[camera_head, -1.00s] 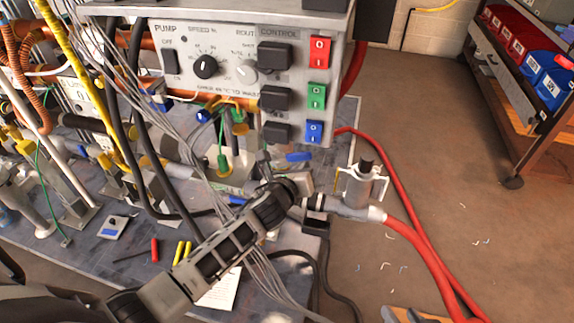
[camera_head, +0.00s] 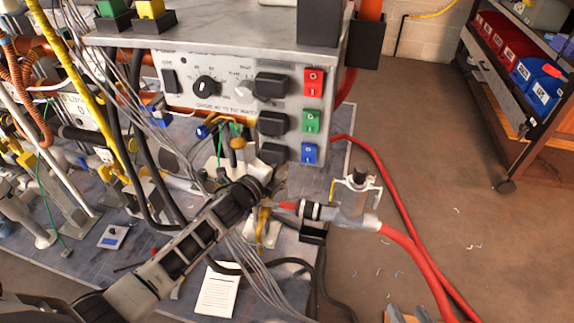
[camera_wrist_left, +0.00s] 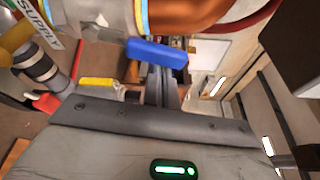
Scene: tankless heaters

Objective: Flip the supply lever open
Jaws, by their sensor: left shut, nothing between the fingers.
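The blue lever (camera_wrist_left: 157,52) lies across the upper middle of the left wrist view, beside a silver pipe fitting (camera_wrist_left: 100,15). A SUPPLY label (camera_wrist_left: 38,22) is at that view's upper left. My left gripper (camera_wrist_left: 163,85) has its fingers together just below and behind the lever in that picture; whether they touch it I cannot tell. In the head view my left gripper (camera_head: 275,185) reaches in from the lower left to the pipework below the control box. Its fingertips and the blue lever are mostly hidden there. I see no right gripper.
The control box (camera_head: 235,92) overhangs the pipework close above my gripper. A banded fitting and red hose (camera_head: 410,245) run to the right. Loose grey cables (camera_head: 250,265) and a paper sheet (camera_head: 217,292) lie near my arm. A shelf cart (camera_head: 500,110) stands right.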

